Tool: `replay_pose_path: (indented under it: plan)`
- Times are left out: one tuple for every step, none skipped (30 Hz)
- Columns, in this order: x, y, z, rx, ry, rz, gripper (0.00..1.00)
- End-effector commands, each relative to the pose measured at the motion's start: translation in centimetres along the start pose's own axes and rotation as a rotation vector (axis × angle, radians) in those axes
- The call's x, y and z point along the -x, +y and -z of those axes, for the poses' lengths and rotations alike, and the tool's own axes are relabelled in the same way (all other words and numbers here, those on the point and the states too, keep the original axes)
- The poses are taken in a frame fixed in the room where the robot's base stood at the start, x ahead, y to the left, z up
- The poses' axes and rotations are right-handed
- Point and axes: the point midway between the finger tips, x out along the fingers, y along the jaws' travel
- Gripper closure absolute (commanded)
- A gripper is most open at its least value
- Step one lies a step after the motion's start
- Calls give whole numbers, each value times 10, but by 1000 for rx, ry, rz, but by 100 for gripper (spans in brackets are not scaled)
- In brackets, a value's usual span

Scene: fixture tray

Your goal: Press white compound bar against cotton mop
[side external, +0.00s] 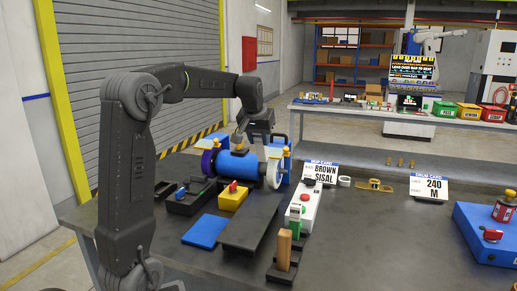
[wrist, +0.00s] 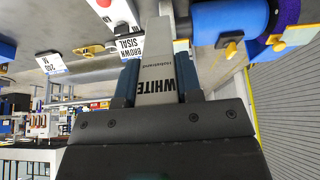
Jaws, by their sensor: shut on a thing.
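My gripper (wrist: 158,62) is shut on a pale grey-white bar printed WHITE (wrist: 160,75), which points away from the wrist. In the side view my gripper (side external: 261,136) is above the buffing machine, near its right end. The machine has a blue motor body (side external: 237,165), which also shows in the wrist view (wrist: 225,22). The white cotton mop (side external: 275,172) is on the right end and a purple wheel (side external: 208,162) is on the left. The bar is not clear in the side view, so I cannot tell whether it touches the mop.
A yellow box with a red knob (side external: 232,197), a blue pad (side external: 206,231) and a dark plate (side external: 250,228) lie in front of the machine. A white control box (side external: 301,208), a brown bar (side external: 284,250) and a BROWN SISAL sign (side external: 321,174) stand to the right.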

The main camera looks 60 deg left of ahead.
Motion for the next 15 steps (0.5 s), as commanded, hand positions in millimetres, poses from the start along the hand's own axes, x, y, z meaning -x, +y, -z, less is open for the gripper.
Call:
replay_pose_path:
  plan:
    - [0, 12, -7, -8, -22, -4, 96]
    - [1, 18, -10, -10, -33, -5, 96]
    - [2, 25, -15, -10, -49, -4, 96]
    - [4, 31, -18, -11, -61, -4, 96]
    - [5, 37, -22, -11, -76, -4, 96]
    - [7, 45, -28, -11, -94, -4, 96]
    - [9, 52, -33, -12, -111, -4, 96]
    - [11, 59, -38, -11, -126, -4, 96]
    - [14, 68, -45, -11, -149, -4, 96]
    - [17, 75, -51, -12, -167, -4, 96]
    - [20, 82, -57, -10, -185, -3, 96]
    - [24, 90, -64, -9, -207, -3, 96]
    - [27, 96, -70, -10, -223, -3, 96]
    - [29, 100, -74, -8, -239, -2, 96]
    - [33, 107, -81, -8, -258, -2, 96]
